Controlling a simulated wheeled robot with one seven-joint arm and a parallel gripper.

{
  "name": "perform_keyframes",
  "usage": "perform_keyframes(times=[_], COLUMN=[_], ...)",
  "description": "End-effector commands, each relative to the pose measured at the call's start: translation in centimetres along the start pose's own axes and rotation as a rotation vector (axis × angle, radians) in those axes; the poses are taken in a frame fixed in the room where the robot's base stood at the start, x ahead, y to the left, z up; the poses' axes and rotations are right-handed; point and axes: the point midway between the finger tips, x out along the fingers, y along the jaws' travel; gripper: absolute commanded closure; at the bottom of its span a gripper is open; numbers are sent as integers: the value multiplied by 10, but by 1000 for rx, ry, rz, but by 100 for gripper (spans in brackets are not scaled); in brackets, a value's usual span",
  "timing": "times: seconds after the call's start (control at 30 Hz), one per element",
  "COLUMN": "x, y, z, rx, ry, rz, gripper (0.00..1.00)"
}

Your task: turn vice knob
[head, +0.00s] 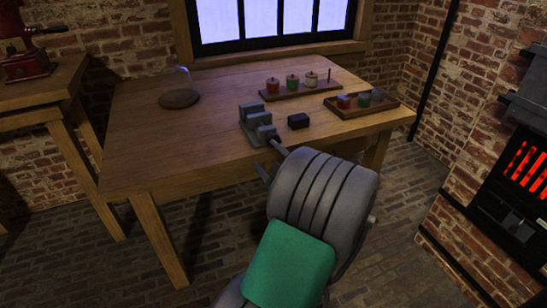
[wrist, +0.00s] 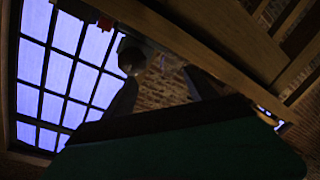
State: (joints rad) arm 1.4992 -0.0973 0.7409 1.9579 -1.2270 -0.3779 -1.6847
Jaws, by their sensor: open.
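The grey metal vice (head: 258,128) stands at the front edge of the wooden table in the head view. Its screw end (head: 277,146) points toward my arm, which hides what lies beyond it. In the wrist view a rounded dark-grey end, seemingly the vice knob (wrist: 132,58), shows beside the tip of one finger. My gripper (wrist: 164,84) is open, with its two dark fingers apart. The knob appears near the left finger; I cannot tell whether they touch. In the head view my grey and green arm covers most of the gripper.
The wooden table (head: 142,138) carries a black block (head: 298,121) close to the vice, two trays of jars (head: 300,90) (head: 362,107) and a round brown object (head: 179,98). A glowing stove (head: 520,170) stands at right. The brick floor left of my arm is free.

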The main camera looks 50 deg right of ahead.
Motion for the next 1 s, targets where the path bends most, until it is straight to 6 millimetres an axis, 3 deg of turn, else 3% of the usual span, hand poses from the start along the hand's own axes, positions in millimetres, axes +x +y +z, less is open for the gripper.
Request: perform_keyframes(times=[0.03,0.07,0.2,0.5,0.6,0.87,1.0], x=[-10,-14,-11,44,55,58,58], y=[13,21,35,41,42,43,43], z=[19,24,28,27,28,28,28], rx=[-13,-23,-42,-41,-41,-40,-40], ry=[-11,-15,-16,-16,-16,-18,-18], rz=[66,95,137,132,132,133,133], gripper=[34,34,34,34,34,34,44])
